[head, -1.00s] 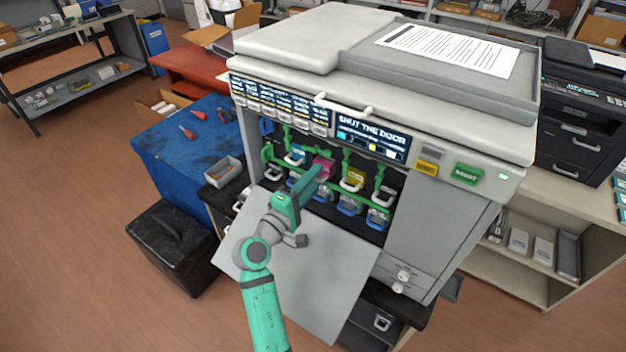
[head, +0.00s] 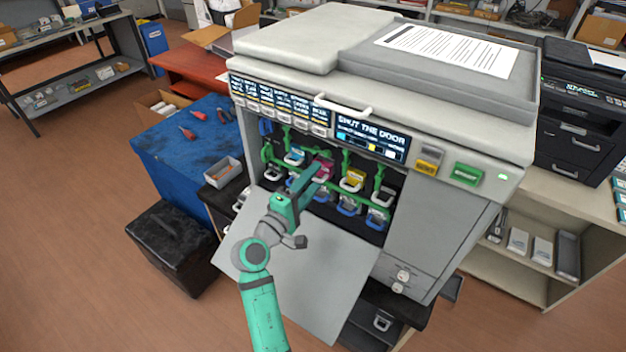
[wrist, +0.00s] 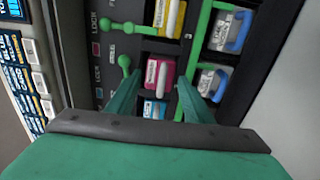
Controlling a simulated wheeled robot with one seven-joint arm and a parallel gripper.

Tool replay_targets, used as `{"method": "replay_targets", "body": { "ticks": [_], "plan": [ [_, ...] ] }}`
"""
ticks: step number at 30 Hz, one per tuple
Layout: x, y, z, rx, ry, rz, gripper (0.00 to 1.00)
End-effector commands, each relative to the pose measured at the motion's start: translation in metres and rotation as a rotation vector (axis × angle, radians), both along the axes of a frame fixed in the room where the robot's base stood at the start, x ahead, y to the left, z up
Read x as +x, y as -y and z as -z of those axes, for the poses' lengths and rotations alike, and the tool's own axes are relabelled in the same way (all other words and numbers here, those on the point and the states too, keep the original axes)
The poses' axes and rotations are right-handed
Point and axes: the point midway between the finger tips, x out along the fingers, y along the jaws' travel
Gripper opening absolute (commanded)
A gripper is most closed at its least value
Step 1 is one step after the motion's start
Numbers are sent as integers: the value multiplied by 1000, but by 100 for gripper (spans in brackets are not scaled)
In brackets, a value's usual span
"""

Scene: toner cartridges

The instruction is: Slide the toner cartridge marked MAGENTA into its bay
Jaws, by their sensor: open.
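The magenta cartridge (head: 323,162) sits in the upper row of the printer's open front, between a cyan and a yellow cartridge. In the wrist view its magenta face (wrist: 153,69) and white handle show between my fingers. Its front looks roughly in line with its neighbours; its depth in the bay (head: 330,181) is hard to tell. My gripper (head: 317,178) is open in front of it, and in the wrist view the two fingers (wrist: 157,97) stand apart on either side of the handle. My gripper partly hides the cartridge's lower part in the head view.
Green levers (head: 346,162) stand beside the bays, close to my fingers. A lower row of blue-handled units (head: 348,205) lies beneath. The open grey door (head: 300,275) spreads below my arm. The display (head: 371,140) reads "SHUT THE DOOR". Open air lies before the door.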

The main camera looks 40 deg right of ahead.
Motion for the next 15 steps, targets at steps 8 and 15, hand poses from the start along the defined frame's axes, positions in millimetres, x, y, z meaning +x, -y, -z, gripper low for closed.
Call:
{"method": "replay_targets", "body": {
  "ticks": [8, 15],
  "plan": [
    [-4, -12, 1, 0, 0, -1, 47],
    [-7, -21, 2, -1, -1, -1, 47]
  ]
}}
